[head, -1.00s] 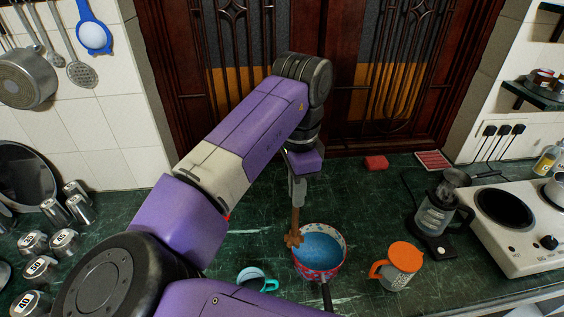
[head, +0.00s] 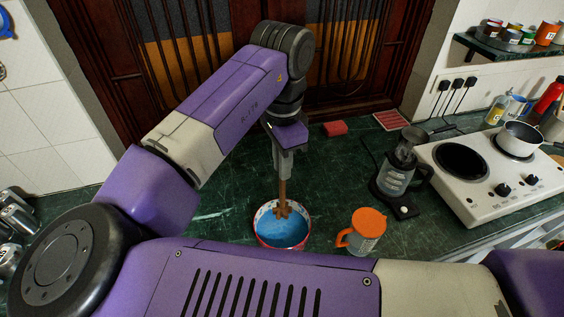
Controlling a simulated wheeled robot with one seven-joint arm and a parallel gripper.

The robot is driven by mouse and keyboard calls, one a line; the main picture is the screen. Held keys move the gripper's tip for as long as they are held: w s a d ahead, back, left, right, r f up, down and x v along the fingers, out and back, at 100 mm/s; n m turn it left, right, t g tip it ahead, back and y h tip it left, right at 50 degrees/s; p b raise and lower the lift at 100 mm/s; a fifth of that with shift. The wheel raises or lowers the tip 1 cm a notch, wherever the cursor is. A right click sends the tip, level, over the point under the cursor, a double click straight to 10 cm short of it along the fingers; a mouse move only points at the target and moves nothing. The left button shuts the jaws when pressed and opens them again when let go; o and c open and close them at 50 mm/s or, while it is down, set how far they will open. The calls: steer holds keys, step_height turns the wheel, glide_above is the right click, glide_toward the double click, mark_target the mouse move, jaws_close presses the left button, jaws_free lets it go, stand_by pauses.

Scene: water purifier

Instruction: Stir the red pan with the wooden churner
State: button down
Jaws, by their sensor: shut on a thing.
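The red pan (head: 262,238) stands on the green counter, with a patterned rim and a blue inside. Its handle is hidden behind my arm. My gripper (head: 283,174) points down above the pan's far side and is shut on the wooden churner (head: 282,193). The churner hangs nearly upright. Its star-shaped head overlaps the far part of the pan's blue inside, within the rim as seen from here. I cannot tell how deep the head sits or whether it touches the pan.
A glass jug with an orange lid (head: 369,222) stands close right of the pan. A red block (head: 335,128) lies behind. Counter left of the pan is clear.

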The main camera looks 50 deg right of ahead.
mark_target(282, 207)
steer(key=shift+f+b, duration=3.35)
steer(key=shift+f, duration=2.05)
